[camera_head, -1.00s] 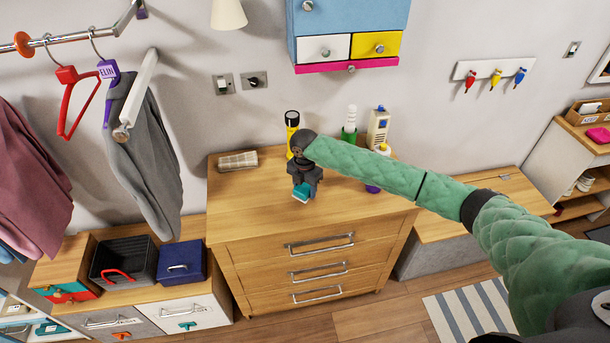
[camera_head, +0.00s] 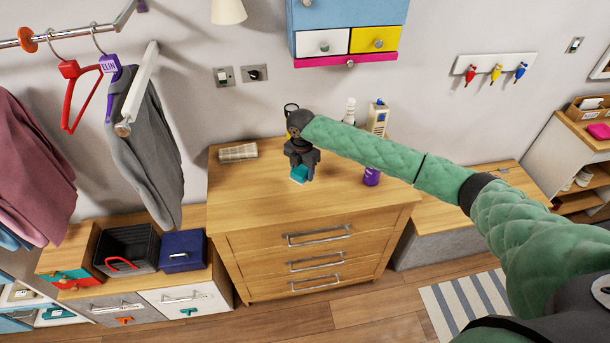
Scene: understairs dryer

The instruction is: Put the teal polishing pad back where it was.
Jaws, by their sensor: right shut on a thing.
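The teal polishing pad (camera_head: 299,174) is a small block between the fingertips of my right gripper (camera_head: 301,170). My right gripper points down and is shut on the pad, over the top of the wooden chest of drawers (camera_head: 250,193). I cannot tell whether the pad touches the chest top or hangs just above it. My right arm comes in from the right and hides part of the chest top and things behind it. My left gripper is not in view.
A folded beige cloth-like item (camera_head: 238,152) lies at the chest's back left. The wall cabinet (camera_head: 347,40) hangs above. The chest top's front left is clear.

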